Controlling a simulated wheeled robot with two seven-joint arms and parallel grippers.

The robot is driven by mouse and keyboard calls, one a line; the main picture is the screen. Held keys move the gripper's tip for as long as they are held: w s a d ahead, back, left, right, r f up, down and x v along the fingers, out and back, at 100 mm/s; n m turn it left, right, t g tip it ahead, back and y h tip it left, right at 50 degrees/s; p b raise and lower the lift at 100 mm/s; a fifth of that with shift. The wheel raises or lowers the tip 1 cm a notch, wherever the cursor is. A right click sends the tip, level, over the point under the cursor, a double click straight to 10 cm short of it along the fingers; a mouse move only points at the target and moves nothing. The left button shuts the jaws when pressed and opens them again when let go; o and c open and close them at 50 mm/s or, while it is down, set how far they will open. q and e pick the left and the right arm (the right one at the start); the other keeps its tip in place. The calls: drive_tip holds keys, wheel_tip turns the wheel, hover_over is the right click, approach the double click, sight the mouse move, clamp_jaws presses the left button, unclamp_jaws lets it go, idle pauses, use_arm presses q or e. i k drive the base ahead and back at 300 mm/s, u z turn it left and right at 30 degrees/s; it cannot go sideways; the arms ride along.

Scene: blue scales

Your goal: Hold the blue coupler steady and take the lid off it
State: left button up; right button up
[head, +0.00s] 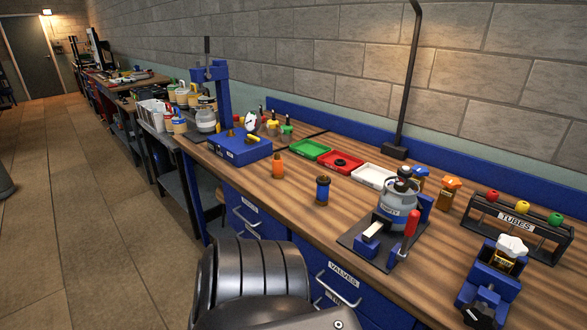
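The blue coupler (322,192) stands upright on the wooden workbench, near its front edge and right of the image centre. It is a small blue cylinder with a dark, brownish top; I cannot tell where its lid begins. Nothing is touching it. Neither of my grippers shows in the head view. A black ribbed part and a grey part at the bottom centre look like my own arm.
An orange coupler (277,168) stands to the left. A grey canister in a blue clamp stand (388,247) is to the right. Green (310,149), red (341,162) and white (373,176) trays lie behind. A tubes rack (516,222) is far right. Bare wood surrounds the coupler.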

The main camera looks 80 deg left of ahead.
sight(322, 193)
drive_tip(key=u, duration=2.05)
